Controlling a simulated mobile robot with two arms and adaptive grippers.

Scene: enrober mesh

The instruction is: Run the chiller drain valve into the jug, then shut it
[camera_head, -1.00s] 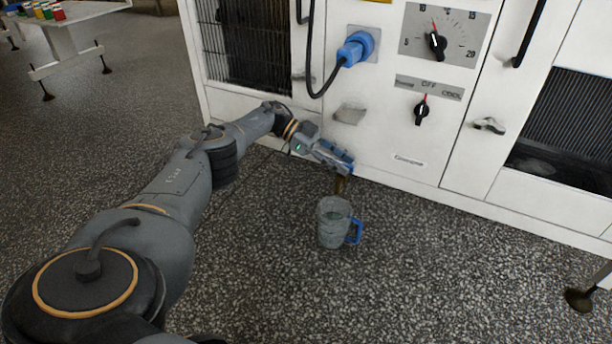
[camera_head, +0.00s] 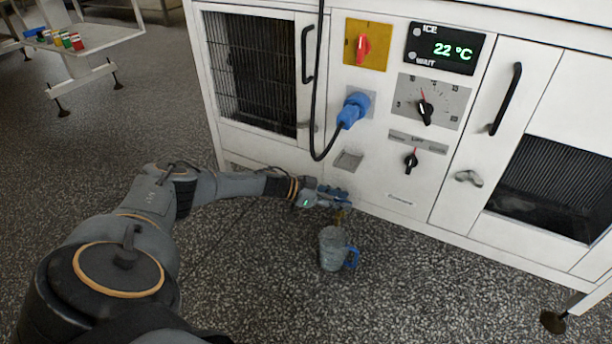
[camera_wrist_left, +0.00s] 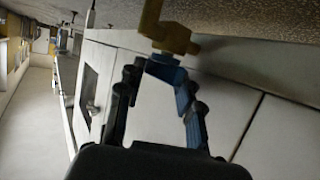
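The chiller (camera_head: 400,197) is a white cabinet with a control panel. Its brass drain valve (camera_head: 340,215) sticks out low at the front and shows large in the left wrist view (camera_wrist_left: 168,32). A clear jug (camera_head: 333,250) with a blue handle stands upright on the floor below the valve; its water level cannot be made out. My left gripper (camera_head: 338,195) is at the valve. In the left wrist view its fingertips (camera_wrist_left: 162,75) are apart, with a blue piece at the valve spanning the gap between them. Whether they grip it is unclear. My right gripper is out of view.
The panel has a red switch (camera_head: 363,44), a 22 °C display (camera_head: 447,48) and black knobs. A white table (camera_head: 95,38) with coloured jars stands far left. The speckled floor around the jug is clear.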

